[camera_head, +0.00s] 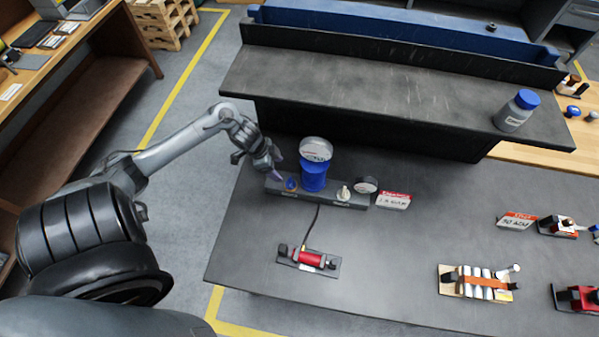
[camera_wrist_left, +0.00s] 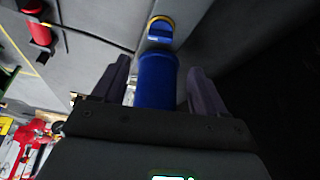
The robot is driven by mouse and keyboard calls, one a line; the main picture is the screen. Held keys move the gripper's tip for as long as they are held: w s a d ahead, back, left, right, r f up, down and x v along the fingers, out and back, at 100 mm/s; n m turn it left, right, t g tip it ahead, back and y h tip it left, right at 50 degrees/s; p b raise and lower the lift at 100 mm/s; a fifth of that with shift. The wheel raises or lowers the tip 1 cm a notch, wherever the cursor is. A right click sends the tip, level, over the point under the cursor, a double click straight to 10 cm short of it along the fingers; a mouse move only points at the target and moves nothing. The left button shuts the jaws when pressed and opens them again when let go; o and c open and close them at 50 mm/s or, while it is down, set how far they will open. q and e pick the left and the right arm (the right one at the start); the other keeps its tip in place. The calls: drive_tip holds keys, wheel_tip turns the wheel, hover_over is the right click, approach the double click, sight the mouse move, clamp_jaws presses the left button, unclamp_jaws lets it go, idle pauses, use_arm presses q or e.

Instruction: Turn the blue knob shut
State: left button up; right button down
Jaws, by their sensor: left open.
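The blue knob (camera_head: 291,184), with an orange ring, sits at the left end of a dark base plate (camera_head: 325,200). My left gripper (camera_head: 278,174) is just left of and above it, its fingertips close to it; contact cannot be told. In the left wrist view, a small blue knob with a yellow-orange ring (camera_wrist_left: 160,27) shows ahead, beyond the open fingers (camera_wrist_left: 160,85). A blue cylinder (camera_wrist_left: 157,78) shows in the gap between those fingers; whether it lies between them or beyond cannot be told. My right gripper is not in view.
A blue cylinder with a round gauge (camera_head: 314,175) stands right of the knob. A white knob (camera_head: 343,192) and a dial (camera_head: 367,185) follow. A red cylinder fixture (camera_head: 309,258) lies in front, joined by a cable. A raised dark shelf (camera_head: 390,85) stands behind.

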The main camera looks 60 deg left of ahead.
sight(290, 182)
use_arm(q)
drive_tip(key=x, duration=1)
drive_tip(key=shift+f+b, duration=0.3)
drive_tip(key=shift+b, duration=0.1)
